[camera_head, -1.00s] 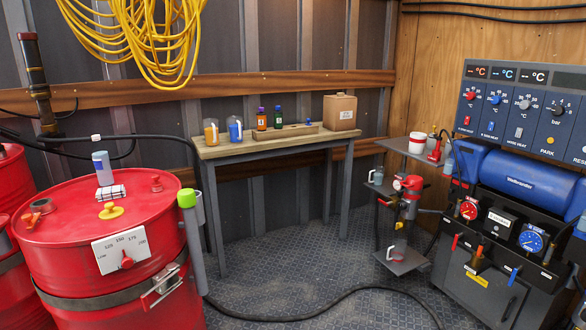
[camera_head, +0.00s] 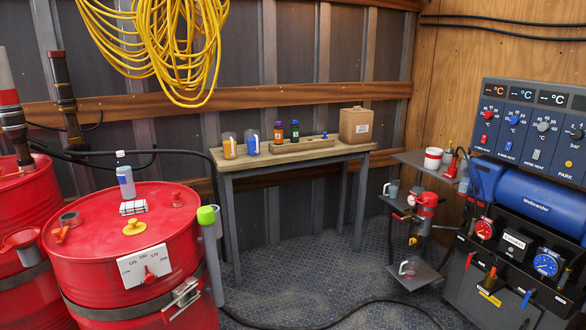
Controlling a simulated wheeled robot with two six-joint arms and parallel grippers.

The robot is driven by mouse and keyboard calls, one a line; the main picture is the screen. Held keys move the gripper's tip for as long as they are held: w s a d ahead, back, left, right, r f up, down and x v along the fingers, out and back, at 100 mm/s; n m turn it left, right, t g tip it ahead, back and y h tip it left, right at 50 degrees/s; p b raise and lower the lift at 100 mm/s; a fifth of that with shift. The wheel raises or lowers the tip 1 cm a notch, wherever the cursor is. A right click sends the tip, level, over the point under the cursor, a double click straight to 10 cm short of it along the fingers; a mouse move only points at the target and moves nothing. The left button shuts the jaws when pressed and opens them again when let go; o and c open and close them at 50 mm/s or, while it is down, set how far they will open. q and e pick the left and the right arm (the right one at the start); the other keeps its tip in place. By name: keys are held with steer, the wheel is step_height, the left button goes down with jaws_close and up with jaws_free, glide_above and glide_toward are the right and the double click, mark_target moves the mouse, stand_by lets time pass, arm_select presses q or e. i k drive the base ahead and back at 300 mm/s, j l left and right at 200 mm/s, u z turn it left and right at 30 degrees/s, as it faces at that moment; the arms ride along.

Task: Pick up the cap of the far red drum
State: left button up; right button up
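Two red drums stand at the left. One drum (camera_head: 95,245) is in front, and the other drum (camera_head: 22,205) is partly cut off by the left picture edge. The front drum has a yellow cap (camera_head: 134,228) on its lid and a small red fitting (camera_head: 177,199) near its right rim. The cut-off drum bears a dark upright pump (camera_head: 12,115) with a red and white band. I cannot make out a separate cap on the cut-off drum. Neither of my grippers is in view.
A workbench (camera_head: 230,165) stands behind. A blue-tank machine (camera_head: 535,195) fills the right. A hose (camera_head: 330,312) crosses the open floor.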

mark_target(134, 227)
steer(key=j+u, duration=0.1)
steer(key=u, duration=1.35)
